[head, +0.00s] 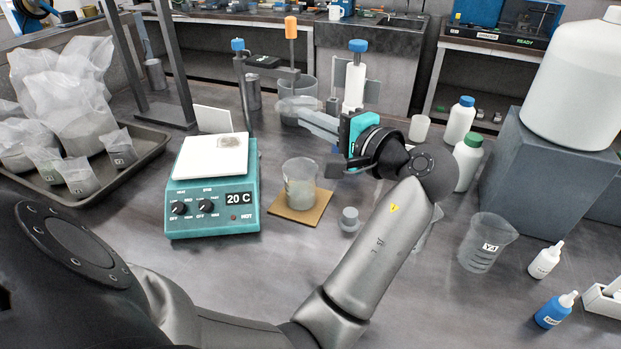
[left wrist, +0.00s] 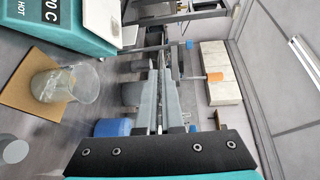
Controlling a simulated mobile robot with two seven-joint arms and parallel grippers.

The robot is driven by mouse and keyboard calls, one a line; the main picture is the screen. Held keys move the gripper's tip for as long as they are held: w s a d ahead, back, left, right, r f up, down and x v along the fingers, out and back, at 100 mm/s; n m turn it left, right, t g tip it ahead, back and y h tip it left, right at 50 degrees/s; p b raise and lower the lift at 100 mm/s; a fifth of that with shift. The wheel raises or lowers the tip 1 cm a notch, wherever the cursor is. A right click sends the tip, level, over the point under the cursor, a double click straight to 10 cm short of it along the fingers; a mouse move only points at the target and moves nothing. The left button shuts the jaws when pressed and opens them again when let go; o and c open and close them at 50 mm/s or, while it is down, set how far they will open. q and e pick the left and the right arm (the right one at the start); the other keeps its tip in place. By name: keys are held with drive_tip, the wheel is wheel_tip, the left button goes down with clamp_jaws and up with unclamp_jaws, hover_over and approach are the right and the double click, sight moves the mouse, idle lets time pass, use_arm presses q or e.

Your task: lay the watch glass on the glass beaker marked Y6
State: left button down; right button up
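My left gripper (head: 308,118) reaches in over the bench, beyond the beaker on the tan mat and higher than it. Its two grey fingers (left wrist: 160,82) lie close together in the left wrist view, with only a thin dark line between them. I make out no watch glass in them or elsewhere. A glass beaker (head: 300,188) stands upright on the tan mat; it also shows in the left wrist view (left wrist: 66,84). I cannot read a label on it. Another beaker (head: 478,246) is marked Y4. No Y6 mark is legible. My right gripper is out of view.
A teal hotplate (head: 212,212) reading 20 C stands left of the tan mat (head: 283,210). A small grey cylinder (head: 349,220) stands right of it. A tray (head: 148,160) of bags is far left. White bottles (head: 467,163), a grey block (head: 550,185) and dropper bottles (head: 545,260) stand right.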

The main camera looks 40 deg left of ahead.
use_arm(q)
wheel_tip(320, 180, down, 12)
drive_tip(key=b, duration=0.2)
drive_tip(key=shift+r, duration=0.2)
drive_tip(key=shift+f+b, duration=0.1)
drive_tip(key=shift+b, duration=0.2)
drive_tip(key=shift+f, duration=0.5)
drive_tip(key=c, duration=1.3)
unclamp_jaws()
drive_tip(key=shift+c, duration=0.2)
